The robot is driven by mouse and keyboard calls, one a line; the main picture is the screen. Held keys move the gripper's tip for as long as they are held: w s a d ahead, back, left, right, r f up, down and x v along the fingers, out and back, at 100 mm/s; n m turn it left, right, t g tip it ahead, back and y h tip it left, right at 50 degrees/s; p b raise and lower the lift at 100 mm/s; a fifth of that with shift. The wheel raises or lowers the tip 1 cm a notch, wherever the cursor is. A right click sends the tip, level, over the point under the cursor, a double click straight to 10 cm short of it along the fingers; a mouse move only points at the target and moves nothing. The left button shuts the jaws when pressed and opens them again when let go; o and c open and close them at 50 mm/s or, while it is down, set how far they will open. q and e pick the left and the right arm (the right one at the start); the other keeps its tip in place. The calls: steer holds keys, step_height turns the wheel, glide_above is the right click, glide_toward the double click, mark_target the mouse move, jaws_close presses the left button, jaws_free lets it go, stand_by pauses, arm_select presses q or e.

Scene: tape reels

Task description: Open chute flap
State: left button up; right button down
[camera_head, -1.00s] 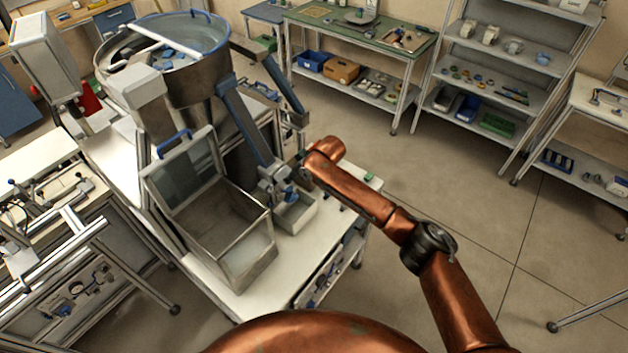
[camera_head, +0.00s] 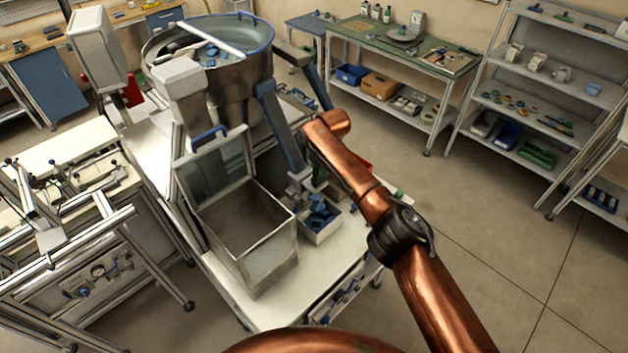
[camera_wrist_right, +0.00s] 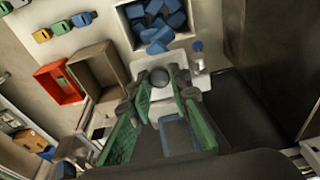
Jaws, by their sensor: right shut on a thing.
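The chute (camera_head: 280,125) slopes down from the round bowl feeder (camera_head: 215,75). At its low end sits a light grey flap part (camera_head: 299,182). In the right wrist view, my right gripper (camera_wrist_right: 159,92) has its green fingers around a dark round knob (camera_wrist_right: 160,76) on a pale grey piece, shut on it. The white box (camera_head: 327,233) below the chute holds several blue parts (camera_head: 320,212); they also show in the right wrist view (camera_wrist_right: 155,25). In the head view my arm hides most of this gripper. My left gripper is not in view.
An open metal bin with a raised lid (camera_head: 240,235) stands left of the white box on the white bench (camera_head: 225,283). The wrist view shows a red tray (camera_wrist_right: 60,83) and a brown tray (camera_wrist_right: 97,68). Shelves (camera_head: 545,80) stand beyond open floor.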

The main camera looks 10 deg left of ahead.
steer(key=shift+s+f, duration=0.1)
steer(key=shift+f, duration=0.05)
stand_by(0.3)
steer(key=c, duration=1.8)
jaws_free()
steer(key=shift+a, duration=0.1)
steer(key=shift+r, duration=0.2)
step_height(320, 180, up, 12)
steer(key=s+d, duration=0.1)
steer(key=d, duration=0.1)
steer(key=shift+f, duration=0.2)
steer(key=shift+a+f, duration=0.1)
steer(key=shift+f, duration=0.05)
